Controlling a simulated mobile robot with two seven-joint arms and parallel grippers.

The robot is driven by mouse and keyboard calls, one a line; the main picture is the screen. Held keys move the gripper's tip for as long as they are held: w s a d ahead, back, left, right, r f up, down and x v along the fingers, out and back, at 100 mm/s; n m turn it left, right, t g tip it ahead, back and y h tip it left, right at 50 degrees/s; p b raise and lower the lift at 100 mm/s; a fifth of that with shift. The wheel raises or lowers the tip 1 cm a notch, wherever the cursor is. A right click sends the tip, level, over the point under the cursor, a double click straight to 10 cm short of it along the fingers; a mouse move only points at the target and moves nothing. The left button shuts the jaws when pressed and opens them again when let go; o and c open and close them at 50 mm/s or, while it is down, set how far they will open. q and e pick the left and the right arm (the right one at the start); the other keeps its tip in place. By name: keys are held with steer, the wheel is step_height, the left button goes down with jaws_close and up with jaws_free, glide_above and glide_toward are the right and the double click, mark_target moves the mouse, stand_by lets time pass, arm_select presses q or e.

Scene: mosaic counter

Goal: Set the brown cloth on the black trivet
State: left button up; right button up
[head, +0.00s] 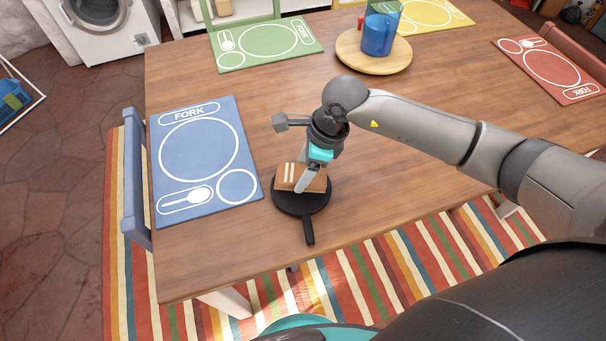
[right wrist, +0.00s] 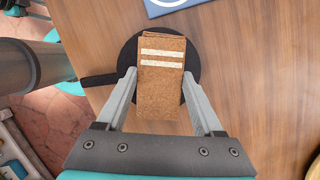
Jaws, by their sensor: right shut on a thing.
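The brown cloth (head: 287,176), folded and marked with two pale stripes, is at the black trivet (head: 290,208) in the head view. The trivet is round, lies flat on the wooden table and has a handle pointing to the near edge. My right gripper (head: 306,180) points down and is shut on the cloth. In the right wrist view the cloth (right wrist: 160,88) is between the two fingers and covers the middle of the trivet (right wrist: 193,55). I cannot tell whether the cloth touches the trivet. My left gripper is not in view.
A blue placemat (head: 237,205) lies just left of the trivet. Farther back are a green placemat (head: 233,58), a round wooden board (head: 352,60) with a blue cup (head: 378,36), a yellow placemat (head: 455,15) and a red placemat (head: 580,92). Bare table surrounds the trivet's right side.

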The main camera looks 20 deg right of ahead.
steer(key=shift+f, duration=1.05)
steer(key=shift+f+b, duration=0.25)
steer(key=shift+b, duration=0.1)
steer(key=o, duration=1.3)
steer(key=shift+r, duration=0.1)
steer(key=shift+r, duration=0.1)
steer(key=shift+d+r+p, duration=0.1)
steer(key=shift+r+p, duration=0.15)
steer(key=shift+p, duration=0.1)
steer(key=p+v, duration=0.1)
steer(key=v, duration=1)
steer(key=shift+r+p, duration=0.3)
steer(key=shift+d, duration=0.1)
